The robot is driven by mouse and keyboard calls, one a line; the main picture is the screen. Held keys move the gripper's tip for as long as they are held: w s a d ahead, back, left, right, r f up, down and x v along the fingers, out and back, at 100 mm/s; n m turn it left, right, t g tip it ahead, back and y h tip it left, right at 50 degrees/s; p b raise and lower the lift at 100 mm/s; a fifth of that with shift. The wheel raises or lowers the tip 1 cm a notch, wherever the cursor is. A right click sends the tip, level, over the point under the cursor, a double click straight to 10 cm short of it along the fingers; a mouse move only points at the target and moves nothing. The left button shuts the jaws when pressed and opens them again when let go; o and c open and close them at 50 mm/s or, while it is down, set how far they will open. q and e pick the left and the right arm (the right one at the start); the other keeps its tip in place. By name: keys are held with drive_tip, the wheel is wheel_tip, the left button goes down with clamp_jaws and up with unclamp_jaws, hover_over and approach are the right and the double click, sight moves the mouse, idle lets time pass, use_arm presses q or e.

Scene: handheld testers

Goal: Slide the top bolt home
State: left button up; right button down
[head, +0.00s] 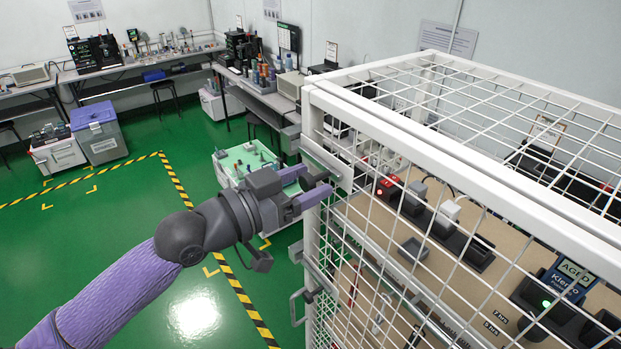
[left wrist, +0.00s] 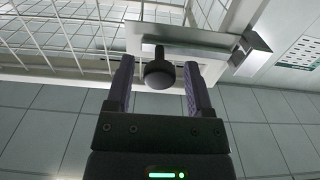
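The top bolt's pale mounting plate (head: 328,163) is on the front of the white cage, near its upper left corner. In the left wrist view, its dark round knob (left wrist: 159,74) sticks out from the plate (left wrist: 200,68). My left gripper (head: 320,183) is at the plate, its purple fingers pointing at the cage. In the left wrist view the gripper (left wrist: 158,62) is open, a finger on each side of the knob, with a small gap visible on both sides. The fingers partly hide the bolt in the head view. My right gripper is not in view.
A grey bracket (head: 290,139) juts from the cage's corner beside the plate. Lower down are a second bolt plate (head: 318,268) and a grey handle (head: 296,306). Testers stand on a shelf (head: 385,222) behind the mesh. The green floor (head: 100,225) at left is open.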

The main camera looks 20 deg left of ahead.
use_arm(q)
drive_tip(key=shift+w+d, duration=0.15)
drive_tip(key=shift+d, duration=0.05)
drive_tip(key=c, duration=0.5)
clamp_jaws()
idle(0.5)
